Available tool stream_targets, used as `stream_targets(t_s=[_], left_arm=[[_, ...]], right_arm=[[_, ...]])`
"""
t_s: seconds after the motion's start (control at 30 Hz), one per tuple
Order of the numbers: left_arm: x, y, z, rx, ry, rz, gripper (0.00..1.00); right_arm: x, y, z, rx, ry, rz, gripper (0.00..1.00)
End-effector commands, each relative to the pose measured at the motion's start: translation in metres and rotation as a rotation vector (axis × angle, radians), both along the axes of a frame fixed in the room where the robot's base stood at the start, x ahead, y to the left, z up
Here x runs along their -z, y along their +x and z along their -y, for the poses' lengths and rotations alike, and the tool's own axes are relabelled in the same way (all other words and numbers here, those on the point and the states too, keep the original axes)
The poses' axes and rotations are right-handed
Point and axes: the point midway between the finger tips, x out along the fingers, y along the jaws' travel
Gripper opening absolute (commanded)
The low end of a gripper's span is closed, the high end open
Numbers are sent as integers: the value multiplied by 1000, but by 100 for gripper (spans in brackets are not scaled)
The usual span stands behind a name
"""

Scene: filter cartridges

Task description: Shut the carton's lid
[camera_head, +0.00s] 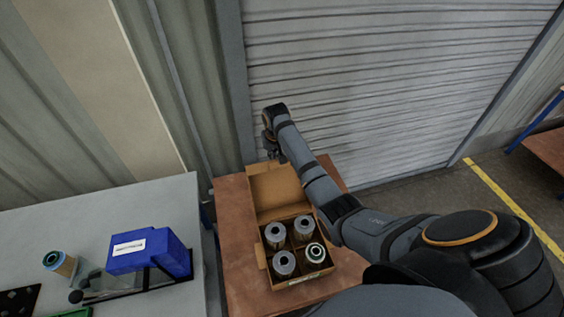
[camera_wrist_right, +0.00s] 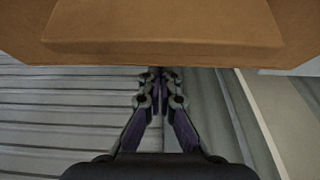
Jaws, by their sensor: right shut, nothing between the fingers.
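My right gripper (camera_head: 274,154) is at the lid's far upper edge, partly hidden by my arm. In the right wrist view the gripper (camera_wrist_right: 160,76) is shut and empty. Its fingertips are close to the cardboard lid (camera_wrist_right: 160,25); I cannot tell whether they touch it. My left gripper is not in view.
A grey table (camera_head: 130,203) at the left bears a blue bin (camera_head: 147,252), a loose cartridge (camera_head: 60,263) and a black tray (camera_head: 20,300). A roller shutter (camera_head: 380,90) closes off the back. The wooden table (camera_head: 232,215) has bare room around the carton.

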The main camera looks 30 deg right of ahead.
Motion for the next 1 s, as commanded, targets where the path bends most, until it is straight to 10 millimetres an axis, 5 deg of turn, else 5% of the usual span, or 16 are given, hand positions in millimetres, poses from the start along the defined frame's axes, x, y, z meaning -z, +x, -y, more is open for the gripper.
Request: stream_targets(t_s=[0.43, 1.0], left_arm=[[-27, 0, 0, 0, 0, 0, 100], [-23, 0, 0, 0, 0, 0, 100]], right_arm=[[-5, -17, -4, -1, 0, -1, 0], [-4, -34, -9, 0, 1, -2, 0]])
